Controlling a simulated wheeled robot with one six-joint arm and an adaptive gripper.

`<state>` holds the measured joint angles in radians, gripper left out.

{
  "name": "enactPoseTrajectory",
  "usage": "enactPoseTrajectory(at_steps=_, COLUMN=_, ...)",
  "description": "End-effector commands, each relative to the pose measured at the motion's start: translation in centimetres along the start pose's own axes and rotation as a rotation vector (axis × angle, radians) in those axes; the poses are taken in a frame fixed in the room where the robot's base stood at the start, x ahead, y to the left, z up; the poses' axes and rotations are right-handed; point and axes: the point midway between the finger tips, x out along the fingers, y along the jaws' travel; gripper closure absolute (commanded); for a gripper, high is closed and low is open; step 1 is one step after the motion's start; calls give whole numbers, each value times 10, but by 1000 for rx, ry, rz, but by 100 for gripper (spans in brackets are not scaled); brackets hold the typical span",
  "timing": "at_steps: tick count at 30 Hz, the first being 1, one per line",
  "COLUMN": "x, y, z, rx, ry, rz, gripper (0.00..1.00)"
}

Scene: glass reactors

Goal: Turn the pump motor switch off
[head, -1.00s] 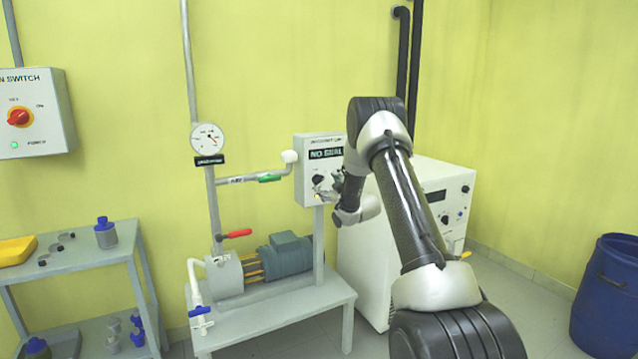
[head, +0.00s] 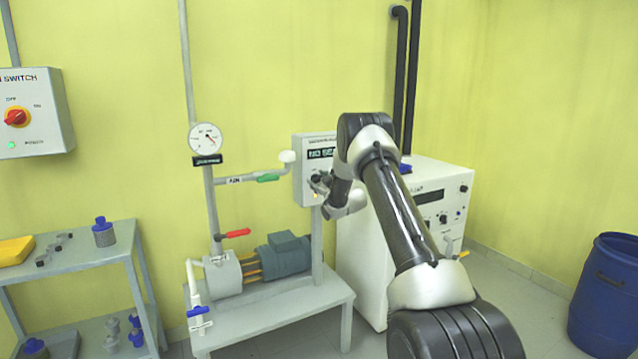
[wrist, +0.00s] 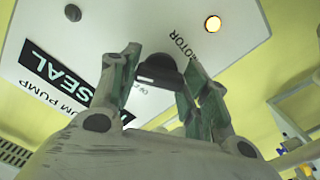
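The vacuum pump control box (head: 306,181) hangs on its post beside the wall. In the wrist view its white panel (wrist: 170,22) shows the word MOTOR beside a black round knob (wrist: 158,70). An orange lamp (wrist: 212,23) near the knob is lit. My gripper (head: 322,184) is at the box's front. In the wrist view the two fingers of my gripper (wrist: 161,62) stand apart, one on each side of the motor knob. I cannot tell whether they press on it. The knob's lower part and some lettering are hidden by the gripper.
The pump motor (head: 285,256) sits on a bench below. A white cabinet (head: 372,245) stands right of the box. A blue barrel (head: 606,295) is far right.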

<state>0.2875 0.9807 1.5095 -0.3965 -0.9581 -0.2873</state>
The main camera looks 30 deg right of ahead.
Motion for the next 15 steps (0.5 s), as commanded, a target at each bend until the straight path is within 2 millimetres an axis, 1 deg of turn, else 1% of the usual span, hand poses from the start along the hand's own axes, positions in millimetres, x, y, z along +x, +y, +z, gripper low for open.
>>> enactPoseTrajectory(at_steps=8, x=0, y=0, z=0, rx=-20, ry=0, rz=0, gripper=78)
enactPoseTrajectory(at_steps=15, x=0, y=0, z=0, rx=-131, ry=0, rz=-1, gripper=78)
